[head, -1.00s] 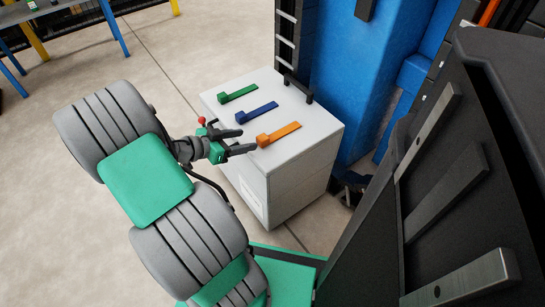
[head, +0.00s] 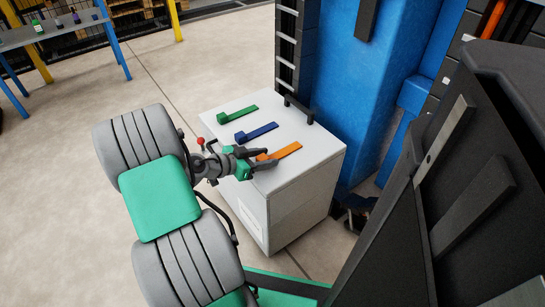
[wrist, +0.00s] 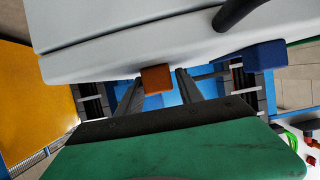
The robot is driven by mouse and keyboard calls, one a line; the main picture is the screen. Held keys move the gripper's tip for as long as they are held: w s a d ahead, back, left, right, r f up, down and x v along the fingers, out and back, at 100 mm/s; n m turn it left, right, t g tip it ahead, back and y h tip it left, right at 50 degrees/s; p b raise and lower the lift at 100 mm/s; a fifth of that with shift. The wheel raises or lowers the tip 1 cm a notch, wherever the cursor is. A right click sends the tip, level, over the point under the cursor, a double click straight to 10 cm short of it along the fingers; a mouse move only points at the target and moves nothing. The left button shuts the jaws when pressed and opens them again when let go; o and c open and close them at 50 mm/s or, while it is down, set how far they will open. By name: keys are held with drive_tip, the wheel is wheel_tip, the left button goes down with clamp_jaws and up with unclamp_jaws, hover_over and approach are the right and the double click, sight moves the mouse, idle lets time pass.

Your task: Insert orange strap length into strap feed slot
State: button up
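The orange strap length (head: 284,151) lies on top of the white cabinet, with a thicker block at its near end. My gripper (head: 261,158) is at that block end, low over the cabinet's left edge. In the wrist view the orange block (wrist: 157,79) shows between the two fingers of my gripper (wrist: 160,83). The fingers are apart, and a small gap shows at the right finger; I cannot tell whether the left one touches. I cannot make out the strap feed slot in either view.
The white cabinet (head: 308,177) also bears a blue strap (head: 257,132), a green strap (head: 238,113) and a black handle (head: 299,110). A blue column (head: 370,70) stands behind it. A dark machine panel (head: 420,220) fills the right. Open floor lies left.

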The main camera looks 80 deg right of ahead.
clamp_jaws()
idle(0.6)
